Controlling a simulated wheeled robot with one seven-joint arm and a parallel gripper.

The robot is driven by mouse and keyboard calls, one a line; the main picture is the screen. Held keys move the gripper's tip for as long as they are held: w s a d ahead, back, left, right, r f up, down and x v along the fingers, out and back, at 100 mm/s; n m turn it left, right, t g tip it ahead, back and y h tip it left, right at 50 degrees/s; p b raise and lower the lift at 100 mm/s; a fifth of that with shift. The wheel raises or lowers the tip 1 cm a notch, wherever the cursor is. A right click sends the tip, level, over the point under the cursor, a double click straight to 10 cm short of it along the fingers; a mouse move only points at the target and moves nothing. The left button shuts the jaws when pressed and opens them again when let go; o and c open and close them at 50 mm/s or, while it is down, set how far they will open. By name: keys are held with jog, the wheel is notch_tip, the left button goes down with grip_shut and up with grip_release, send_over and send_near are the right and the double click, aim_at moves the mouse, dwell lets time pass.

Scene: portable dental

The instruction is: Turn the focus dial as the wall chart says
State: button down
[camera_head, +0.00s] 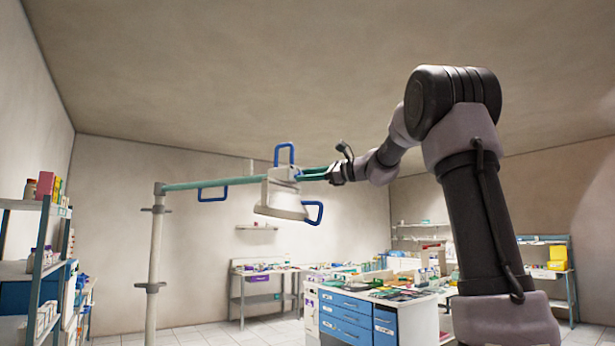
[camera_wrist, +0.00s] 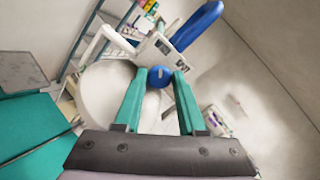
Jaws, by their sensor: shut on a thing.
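The focus dial (camera_wrist: 160,76) is a small round blue knob with a pale mark on its face, seen in the wrist view. It sits on the side of a white lamp head (camera_head: 281,196) with blue loop handles. My gripper (camera_wrist: 158,74) has its teal fingers on either side of the dial and is shut on it. In the head view my gripper (camera_head: 302,175) reaches the lamp head from the right, and the dial is hidden there. A white plate with dark markings (camera_wrist: 163,46) is just above the dial, too small to read. I cannot make out a readable wall chart.
The lamp hangs on a teal arm (camera_head: 215,183) from a pale upright pole (camera_head: 154,265). One blue handle (camera_wrist: 196,26) rises close beside my fingers. A blue-drawer cabinet (camera_head: 345,318) and shelves (camera_head: 34,255) stand below, clear of my gripper.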

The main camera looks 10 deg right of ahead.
jog(key=shift+n, duration=0.3)
jog(key=c, duration=0.5)
grip_release()
jog(key=shift+s+d, duration=0.1)
jog(key=shift+d, duration=0.05)
jog(key=v, duration=1)
jog(key=shift+s+d, duration=0.2)
